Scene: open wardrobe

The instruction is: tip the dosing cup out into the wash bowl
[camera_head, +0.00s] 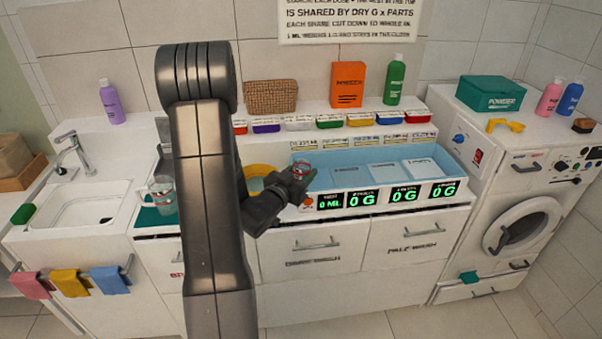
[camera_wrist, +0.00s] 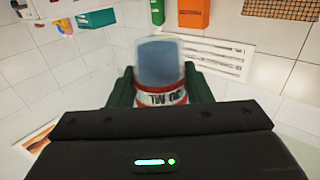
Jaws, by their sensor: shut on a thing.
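My gripper (camera_head: 290,184) is shut on a small clear dosing cup (camera_head: 302,170) with a red band, over the left end of the blue tray. In the wrist view the cup (camera_wrist: 160,65) sits between the green finger pads (camera_wrist: 161,92), its red-and-white lettered band at the grip.
The long blue tray (camera_head: 447,174) has several pale sections, with displays (camera_head: 362,199) reading zero in front. A clear jug (camera_head: 162,189) stands left of my arm, near the sink (camera_head: 78,203). Small coloured-front bins (camera_head: 330,121), an orange box (camera_head: 348,84) and a green bottle (camera_head: 395,80) stand behind.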

